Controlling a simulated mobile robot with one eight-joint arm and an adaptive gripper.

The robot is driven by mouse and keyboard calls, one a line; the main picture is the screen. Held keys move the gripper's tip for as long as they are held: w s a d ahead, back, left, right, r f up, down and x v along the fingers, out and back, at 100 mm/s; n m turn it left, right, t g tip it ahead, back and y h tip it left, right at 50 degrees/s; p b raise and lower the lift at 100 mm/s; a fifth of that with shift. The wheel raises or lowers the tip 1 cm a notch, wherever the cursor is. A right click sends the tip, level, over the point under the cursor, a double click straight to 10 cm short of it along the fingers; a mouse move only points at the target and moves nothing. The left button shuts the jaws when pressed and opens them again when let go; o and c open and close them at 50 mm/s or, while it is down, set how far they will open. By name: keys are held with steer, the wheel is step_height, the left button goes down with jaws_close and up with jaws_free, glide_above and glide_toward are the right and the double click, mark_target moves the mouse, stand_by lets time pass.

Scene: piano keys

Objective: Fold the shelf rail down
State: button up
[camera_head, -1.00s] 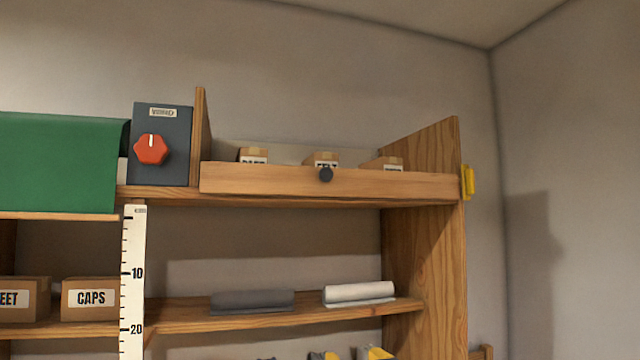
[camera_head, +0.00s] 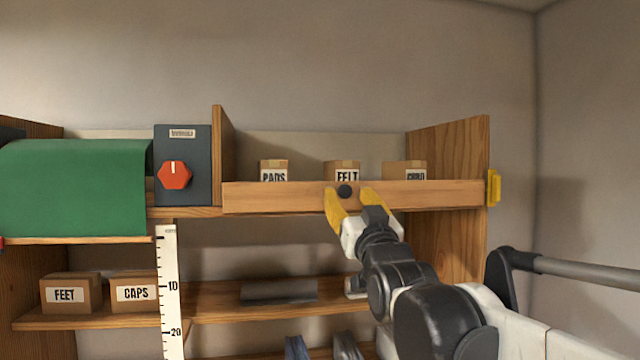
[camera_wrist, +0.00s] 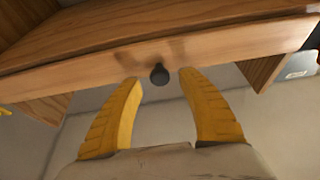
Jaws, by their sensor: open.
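The shelf rail (camera_head: 270,198) is a long wooden board standing upright along the front edge of the top shelf. A dark round knob (camera_head: 345,191) sits on its front face. In the wrist view the rail (camera_wrist: 90,55) crosses the upper part and the knob (camera_wrist: 159,74) hangs from it near the middle. My gripper (camera_head: 348,193) has yellow fingers and is open, with one finger on each side of the knob. In the wrist view the fingers (camera_wrist: 157,80) show clear gaps to the knob on both sides.
Small boxes marked PADS (camera_head: 273,171), FELT (camera_head: 347,172) and a third box (camera_head: 404,172) stand behind the rail. A dark panel with a red dial (camera_head: 174,175) is to the left. A yellow piece (camera_head: 493,187) is on the right upright. A white ruler (camera_head: 169,300) hangs below.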

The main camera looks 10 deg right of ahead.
steer(key=shift+x, duration=1.35)
jaws_close()
steer(key=shift+s+f, duration=0.1)
